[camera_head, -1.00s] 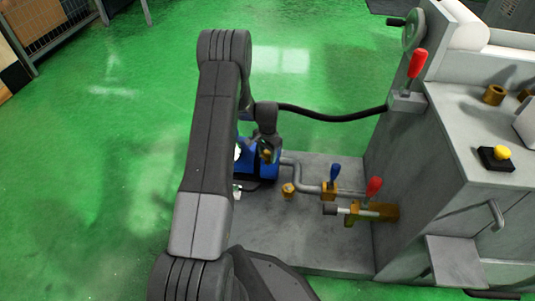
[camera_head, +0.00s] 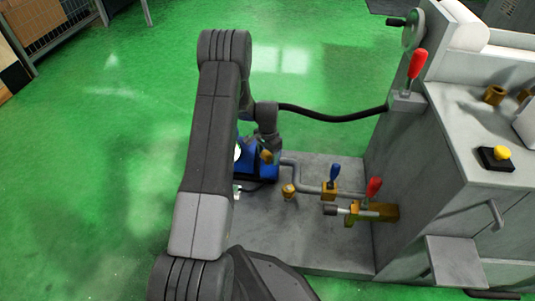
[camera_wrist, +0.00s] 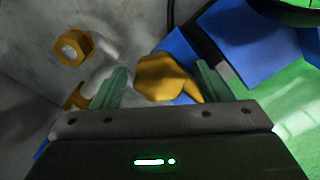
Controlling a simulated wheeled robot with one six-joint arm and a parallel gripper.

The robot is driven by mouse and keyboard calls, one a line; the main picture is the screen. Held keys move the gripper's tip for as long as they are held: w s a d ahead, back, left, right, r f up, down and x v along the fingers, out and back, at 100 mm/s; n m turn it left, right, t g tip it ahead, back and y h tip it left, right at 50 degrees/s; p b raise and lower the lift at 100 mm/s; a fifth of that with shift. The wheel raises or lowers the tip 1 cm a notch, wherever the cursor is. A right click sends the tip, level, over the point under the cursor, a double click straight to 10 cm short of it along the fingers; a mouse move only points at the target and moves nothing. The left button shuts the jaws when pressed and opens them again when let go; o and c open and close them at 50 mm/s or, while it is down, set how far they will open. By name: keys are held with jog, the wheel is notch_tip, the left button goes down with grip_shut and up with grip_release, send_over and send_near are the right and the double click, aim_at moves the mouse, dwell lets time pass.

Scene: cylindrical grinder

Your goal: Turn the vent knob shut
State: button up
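A golden-brass knob (camera_wrist: 165,78) with a lever-like tail sits between the two fingers of my gripper (camera_wrist: 162,85) in the wrist view. The fingers are apart, one on each side of it. A gap shows on the left; on the right the knob's tail overlaps the finger, and I cannot tell whether they touch. In the head view my gripper (camera_head: 268,148) points down beside the blue unit (camera_head: 262,169), with a small brass part (camera_head: 265,157) at its tip. My arm hides part of the blue unit.
A brass hex fitting (camera_wrist: 74,48) lies left of the knob in the wrist view. On the grey base plate (camera_head: 310,245) are a pipe with a blue-handled valve (camera_head: 334,174) and a red-handled valve (camera_head: 373,188). A black hose (camera_head: 330,115) runs to the grey machine (camera_head: 430,190).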

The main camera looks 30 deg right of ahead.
aim_at(268, 153)
notch_tip(268, 153, up, 14)
jog(key=p, duration=0.4)
jog(key=shift+f, duration=0.2)
notch_tip(268, 153, down, 14)
jog(key=b, duration=0.4)
jog(key=shift+r, duration=0.15)
dwell(0.4)
